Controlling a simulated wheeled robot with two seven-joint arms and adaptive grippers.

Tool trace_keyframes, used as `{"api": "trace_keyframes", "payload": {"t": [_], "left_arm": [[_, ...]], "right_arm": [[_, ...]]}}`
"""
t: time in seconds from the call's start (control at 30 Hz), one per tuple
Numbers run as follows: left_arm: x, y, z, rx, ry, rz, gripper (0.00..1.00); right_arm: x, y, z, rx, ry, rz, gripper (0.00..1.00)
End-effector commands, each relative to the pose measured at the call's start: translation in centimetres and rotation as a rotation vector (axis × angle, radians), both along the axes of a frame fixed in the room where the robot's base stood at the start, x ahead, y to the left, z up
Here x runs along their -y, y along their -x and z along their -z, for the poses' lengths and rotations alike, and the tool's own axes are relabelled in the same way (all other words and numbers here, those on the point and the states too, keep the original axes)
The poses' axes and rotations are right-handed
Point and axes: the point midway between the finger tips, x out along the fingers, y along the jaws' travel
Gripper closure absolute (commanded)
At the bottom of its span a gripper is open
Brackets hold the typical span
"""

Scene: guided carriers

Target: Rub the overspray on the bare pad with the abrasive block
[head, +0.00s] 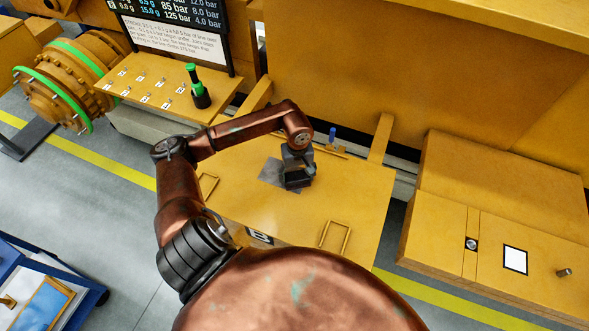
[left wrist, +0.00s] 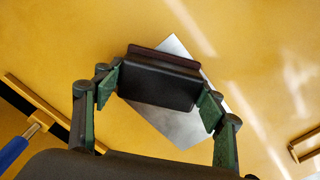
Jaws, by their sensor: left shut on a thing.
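The bare pad (head: 270,172) is a grey metal patch on a flat yellow panel (head: 345,200). It also shows in the left wrist view (left wrist: 178,128), partly hidden behind the block. My left gripper (head: 297,180) is over the pad's right part in the head view. In the left wrist view its green-lined fingers (left wrist: 160,93) are closed on both ends of the dark abrasive block (left wrist: 158,82). I cannot tell whether the block touches the pad. I cannot make out overspray on the visible part of the pad. My right gripper is not in view.
Raised yellow handles (head: 335,236) stand on the panel. A blue-handled tool (head: 332,135) is at its back edge. A yellow box (head: 500,235) stands at the right.

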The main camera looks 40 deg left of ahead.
Motion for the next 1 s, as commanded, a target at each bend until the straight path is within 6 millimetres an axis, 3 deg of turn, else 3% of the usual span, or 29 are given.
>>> {"api": "trace_keyframes", "payload": {"t": [0.13, 0.23, 0.37, 0.67, 1.0], "left_arm": [[0.5, 0.4, 0.0, -0.004, 0.0, 0.003, 0.66], [0.5, 0.2, -1.9, 0.002, -0.002, 0.004, 0.66], [0.6, 0.3, -3.5, -0.002, -0.001, 0.006, 0.66], [0.5, 0.3, -6.2, -0.001, -0.001, 0.003, 0.66], [0.3, 0.5, -8.5, -0.001, 0.0, -0.002, 0.66]], "right_arm": [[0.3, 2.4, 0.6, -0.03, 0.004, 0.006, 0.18], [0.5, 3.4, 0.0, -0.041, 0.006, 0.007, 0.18], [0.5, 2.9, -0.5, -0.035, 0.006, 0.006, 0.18], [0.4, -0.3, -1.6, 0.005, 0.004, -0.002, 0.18], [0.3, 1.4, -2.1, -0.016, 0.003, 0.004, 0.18]]}}
